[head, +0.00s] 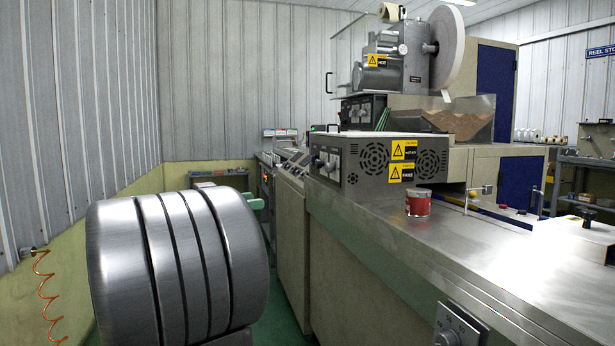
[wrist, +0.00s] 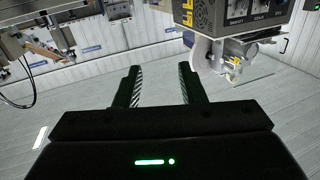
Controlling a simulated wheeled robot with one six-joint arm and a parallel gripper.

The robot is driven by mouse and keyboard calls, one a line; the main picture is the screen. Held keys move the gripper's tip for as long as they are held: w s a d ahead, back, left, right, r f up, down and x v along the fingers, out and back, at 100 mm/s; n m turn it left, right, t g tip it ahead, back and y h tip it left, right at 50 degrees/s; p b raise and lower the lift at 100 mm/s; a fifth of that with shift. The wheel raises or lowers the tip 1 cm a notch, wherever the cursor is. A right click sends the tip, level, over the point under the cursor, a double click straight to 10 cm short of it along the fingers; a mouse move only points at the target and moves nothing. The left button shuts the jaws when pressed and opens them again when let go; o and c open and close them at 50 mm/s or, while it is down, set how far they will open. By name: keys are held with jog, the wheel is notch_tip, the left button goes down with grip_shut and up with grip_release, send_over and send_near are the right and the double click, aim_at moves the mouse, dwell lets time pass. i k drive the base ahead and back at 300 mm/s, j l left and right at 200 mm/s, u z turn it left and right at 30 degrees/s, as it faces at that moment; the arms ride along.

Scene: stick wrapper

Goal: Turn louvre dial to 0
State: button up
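A dial on a pale square plate (head: 460,328) sits on the front side of the steel-topped machine, at the bottom edge of the head view. Its lower part is cut off, and I cannot read its setting or confirm that it is the louvre dial. My gripper (wrist: 162,86) shows only in the wrist view. Its two dark ribbed fingers are apart with nothing between them. The wrist view looks tilted or upside down and shows a grey control box with knobs (wrist: 240,14) at the upper right, apart from the fingers.
The steel machine top (head: 440,235) carries a red-labelled tin (head: 418,202). A grey vented box (head: 385,163) with warning labels and front knobs stands behind it. A large reel (head: 446,50) is mounted above. An orange coiled hose (head: 44,295) hangs at the left wall.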

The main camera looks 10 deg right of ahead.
aim_at(329, 167)
jog(key=i+z, duration=0.15)
jog(key=i, duration=0.35)
jog(key=i+j+z, duration=0.1)
jog(key=i, duration=0.35)
jog(key=i+j+z, duration=0.15)
jog(key=i, duration=0.35)
jog(key=z, duration=0.15)
